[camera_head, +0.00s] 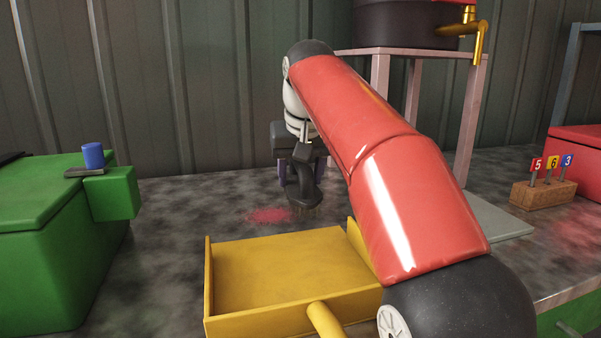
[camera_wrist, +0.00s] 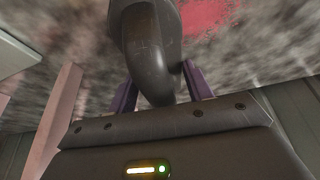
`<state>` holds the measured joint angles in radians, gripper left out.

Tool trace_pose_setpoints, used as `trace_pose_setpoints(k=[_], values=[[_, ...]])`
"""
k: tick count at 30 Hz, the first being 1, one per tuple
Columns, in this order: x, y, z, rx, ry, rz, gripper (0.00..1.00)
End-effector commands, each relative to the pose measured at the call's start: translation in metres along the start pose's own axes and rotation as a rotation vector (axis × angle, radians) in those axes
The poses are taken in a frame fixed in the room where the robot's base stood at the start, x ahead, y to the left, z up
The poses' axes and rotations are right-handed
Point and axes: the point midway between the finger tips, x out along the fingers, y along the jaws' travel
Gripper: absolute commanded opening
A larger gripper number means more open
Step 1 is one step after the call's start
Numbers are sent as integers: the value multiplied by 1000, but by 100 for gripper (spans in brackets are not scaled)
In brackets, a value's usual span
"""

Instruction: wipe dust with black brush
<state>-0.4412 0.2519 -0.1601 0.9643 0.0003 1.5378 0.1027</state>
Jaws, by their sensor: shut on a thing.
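My gripper (camera_head: 297,172) is shut on the black brush (camera_head: 306,190) beyond the yellow dustpan. The brush's curved dark handle (camera_wrist: 150,50) shows between the purple fingers in the wrist view. Its bristles point down close to the table, just right of a patch of red dust (camera_head: 268,215); I cannot tell whether they touch the surface. The red dust (camera_wrist: 205,16) also shows beside the brush at the top of the wrist view. The yellow dustpan (camera_head: 280,268) lies in front of the dust, with its handle towards me. My arm hides part of its right side.
A green box (camera_head: 45,225) with a blue cylinder (camera_head: 93,155) stands at left. A stand (camera_head: 468,120) carrying a dark pot with a brass tap (camera_head: 478,38) is behind my arm. A wooden block with numbered tags (camera_head: 543,194) and more red dust (camera_head: 580,235) are at right.

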Motion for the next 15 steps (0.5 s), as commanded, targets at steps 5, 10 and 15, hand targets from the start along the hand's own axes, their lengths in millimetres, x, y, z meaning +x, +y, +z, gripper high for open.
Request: trace_pose_setpoints(k=[5, 10, 15], values=[[1, 0, 0, 0, 1, 0, 21], [4, 0, 2, 0, 1, 0, 21], [7, 0, 3, 0, 1, 0, 21]])
